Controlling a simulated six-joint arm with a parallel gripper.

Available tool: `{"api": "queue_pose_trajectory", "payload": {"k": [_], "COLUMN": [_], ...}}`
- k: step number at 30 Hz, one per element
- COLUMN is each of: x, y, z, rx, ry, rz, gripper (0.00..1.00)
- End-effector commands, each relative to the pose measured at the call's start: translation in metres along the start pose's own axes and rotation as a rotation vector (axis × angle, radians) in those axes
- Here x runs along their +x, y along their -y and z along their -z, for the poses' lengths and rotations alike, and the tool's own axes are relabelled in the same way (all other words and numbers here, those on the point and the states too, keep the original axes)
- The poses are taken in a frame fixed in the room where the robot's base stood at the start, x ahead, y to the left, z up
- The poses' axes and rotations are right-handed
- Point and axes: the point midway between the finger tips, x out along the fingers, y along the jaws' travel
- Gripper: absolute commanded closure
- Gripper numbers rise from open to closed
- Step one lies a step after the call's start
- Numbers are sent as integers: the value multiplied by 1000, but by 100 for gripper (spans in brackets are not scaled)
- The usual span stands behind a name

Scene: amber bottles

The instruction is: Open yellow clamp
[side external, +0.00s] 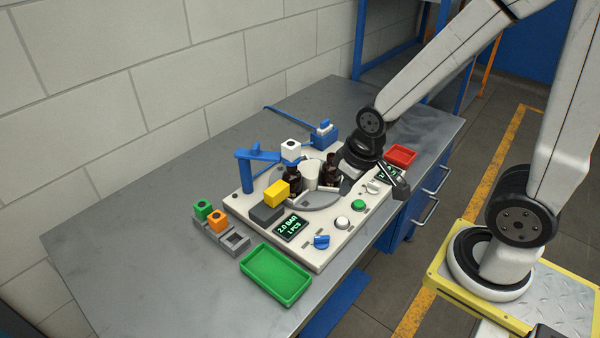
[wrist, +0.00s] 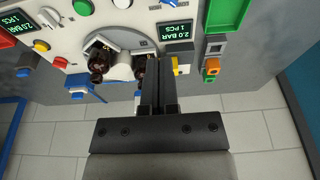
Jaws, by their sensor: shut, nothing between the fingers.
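The yellow clamp block (side external: 277,194) sits above a dark grey base (side external: 266,213) on the front left of the white panel, beside an amber bottle (side external: 292,180). In the wrist view only a small yellow part (wrist: 175,66) shows, just right of my fingers. The rest of it is hidden there. My gripper (wrist: 159,62) has its two dark fingers together with nothing between them. In the side view my gripper (side external: 346,186) is over the right side of the panel, apart from the clamp. Its fingertips are hard to make out there.
Bottles and a white cylinder (side external: 311,175) stand mid-panel, near a blue post (side external: 245,175). Displays and knobs line the panel's front. A green tray (side external: 276,274), a grey holder (side external: 234,242) with cubes and a red tray (side external: 401,155) lie around it. The table's left is clear.

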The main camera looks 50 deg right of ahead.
Motion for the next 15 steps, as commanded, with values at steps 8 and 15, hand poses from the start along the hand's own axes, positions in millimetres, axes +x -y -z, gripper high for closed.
{"api": "queue_pose_trajectory", "payload": {"k": [8,15], "x": [0,2], "y": [0,0], "z": [0,8], "rx": [0,48], "ry": [0,7], "rz": [0,0], "gripper": [94,17]}}
